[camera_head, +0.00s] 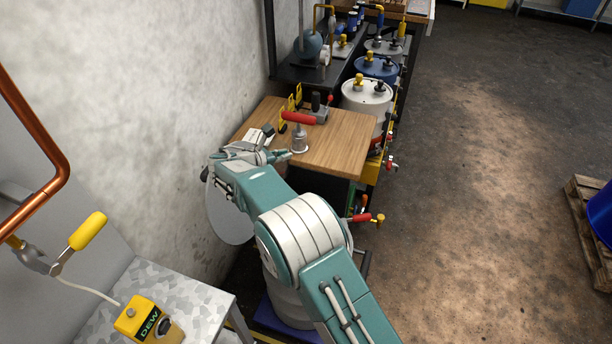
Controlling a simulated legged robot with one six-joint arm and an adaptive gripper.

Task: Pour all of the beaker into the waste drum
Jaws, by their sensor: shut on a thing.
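My gripper (224,184) is at the left of the picture, near the wall, at the end of my teal and white arm. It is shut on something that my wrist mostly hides. A grey, rounded, lid-like disc (232,221) stands steeply right below and beside the gripper; I cannot tell whether they touch. Under my arm a pale drum (287,303) shows in part on a blue base; its top is hidden. A small grey metal vessel with a narrow top (299,141) stands upright on the wooden table. I cannot make out a beaker for certain.
The wooden table (342,140) carries a red-handled device (300,118). Beyond it stand a white drum (366,94) and a blue drum (377,69) with yellow fittings. A metal bench with a yellow device (148,322) is at lower left. The floor at right is open, with a pallet (583,205).

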